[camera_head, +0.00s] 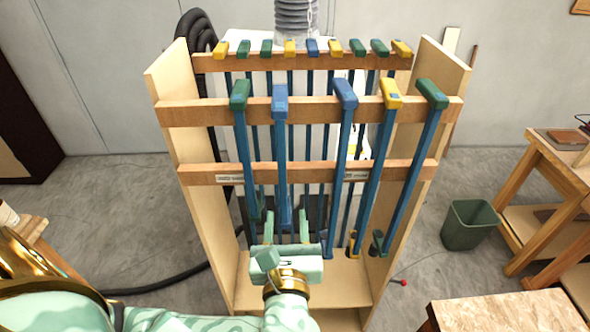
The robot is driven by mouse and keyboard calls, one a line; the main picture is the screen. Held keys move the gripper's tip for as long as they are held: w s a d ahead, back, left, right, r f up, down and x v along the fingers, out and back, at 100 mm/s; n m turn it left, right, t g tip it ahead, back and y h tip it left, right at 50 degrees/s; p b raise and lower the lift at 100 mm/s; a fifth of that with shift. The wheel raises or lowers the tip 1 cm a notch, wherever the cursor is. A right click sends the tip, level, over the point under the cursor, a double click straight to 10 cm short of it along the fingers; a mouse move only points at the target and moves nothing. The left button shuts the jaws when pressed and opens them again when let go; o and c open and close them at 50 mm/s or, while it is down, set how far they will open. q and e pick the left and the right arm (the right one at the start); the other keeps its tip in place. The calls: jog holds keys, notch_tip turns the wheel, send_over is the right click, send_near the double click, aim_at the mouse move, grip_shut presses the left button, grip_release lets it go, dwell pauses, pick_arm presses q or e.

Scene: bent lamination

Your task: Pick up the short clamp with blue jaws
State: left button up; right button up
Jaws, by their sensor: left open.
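Two clamps with blue jaws hang on the front row of the rack: one left of centre (280,100) and one right of centre (345,93), each with a long blue bar. A smaller-looking blue-jawed clamp (312,47) hangs on the back row; its bar is partly hidden by the rails. I cannot tell for sure which is the short one. My left gripper (286,228) is low in front of the rack, open and empty, its fingers pointing away near the bottom end of the left blue-jawed clamp. Contact is not clear. My right gripper is out of view.
The wooden rack (165,95) has side boards and cross rails. Green-jawed (240,95) and yellow-jawed (391,94) clamps hang close beside the blue ones. A green bin (469,224) and wooden tables (540,165) stand at the right. A black hose lies on the floor at left.

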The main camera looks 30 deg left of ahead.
aim_at(282, 177)
pick_arm(q)
jog(key=b+x, duration=0.2)
jog(key=x, duration=0.3)
jog(key=b+x, duration=0.2)
jog(key=x, duration=0.3)
jog(key=shift+a+f, duration=0.2)
jog(key=shift+a, duration=0.1)
jog(key=shift+w+a+r+b, duration=0.1)
jog(key=shift+w+a+b, duration=0.15)
jog(key=shift+b, duration=0.05)
jog(key=shift+w+a, duration=0.1)
jog(key=shift+a, duration=0.1)
jog(key=b+x, duration=0.2)
jog(key=x, duration=0.1)
jog(key=b+x, duration=0.1)
jog(key=b, duration=0.1)
jog(key=shift+w+a+f, duration=0.1)
jog(key=shift+w+f, duration=0.2)
jog(key=shift+w+a+r, duration=0.1)
jog(key=shift+w+a, duration=0.05)
jog(key=shift+w, duration=0.05)
jog(key=shift+s+r, duration=0.1)
jog(key=shift+r, duration=0.05)
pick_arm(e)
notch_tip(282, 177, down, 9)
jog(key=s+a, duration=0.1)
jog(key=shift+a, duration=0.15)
